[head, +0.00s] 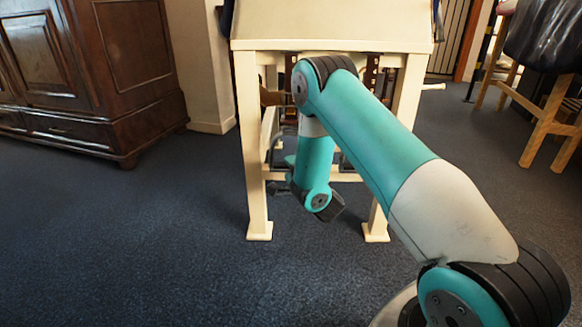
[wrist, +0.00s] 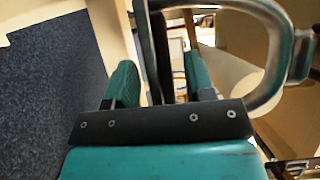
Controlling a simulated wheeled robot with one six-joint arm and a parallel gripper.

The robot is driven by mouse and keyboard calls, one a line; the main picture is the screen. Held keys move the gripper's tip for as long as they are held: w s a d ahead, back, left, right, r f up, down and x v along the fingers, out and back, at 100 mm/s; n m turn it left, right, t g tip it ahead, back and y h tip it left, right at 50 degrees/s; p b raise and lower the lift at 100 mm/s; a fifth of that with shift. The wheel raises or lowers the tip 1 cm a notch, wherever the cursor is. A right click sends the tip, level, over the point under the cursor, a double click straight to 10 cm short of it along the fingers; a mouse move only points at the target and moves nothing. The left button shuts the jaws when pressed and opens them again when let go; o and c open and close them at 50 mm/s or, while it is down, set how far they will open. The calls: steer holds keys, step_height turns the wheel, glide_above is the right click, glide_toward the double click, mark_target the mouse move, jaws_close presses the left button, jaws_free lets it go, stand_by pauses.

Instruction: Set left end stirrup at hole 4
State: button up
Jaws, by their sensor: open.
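In the wrist view my gripper (wrist: 160,80) is open, its two teal fingers apart. A dark upright strap or bar (wrist: 154,45) shows between the fingers; I cannot tell whether either finger touches it. A shiny metal stirrup (wrist: 262,8) curves from the top of this dark piece to the right, outside the right finger. In the head view my arm covers most of the space under the cream saddle stand (head: 330,30), and the gripper's jaws are not clear. A dark reddish strap (head: 371,72) hangs at the stand's right side. I cannot make out strap holes or numbers.
The stand's front legs (head: 254,150) flank my arm, with crossbars behind. A dark wooden cabinet (head: 85,70) stands at left, and a wooden stool (head: 535,115) at right. Dark carpet (head: 150,240) in front is clear.

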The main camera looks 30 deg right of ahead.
mark_target(290, 136)
jaws_close()
step_height(290, 136, up, 8)
steer(key=p, duration=1.2)
steer(key=shift+r, duration=0.15)
jaws_free()
steer(key=shift+s, duration=0.1)
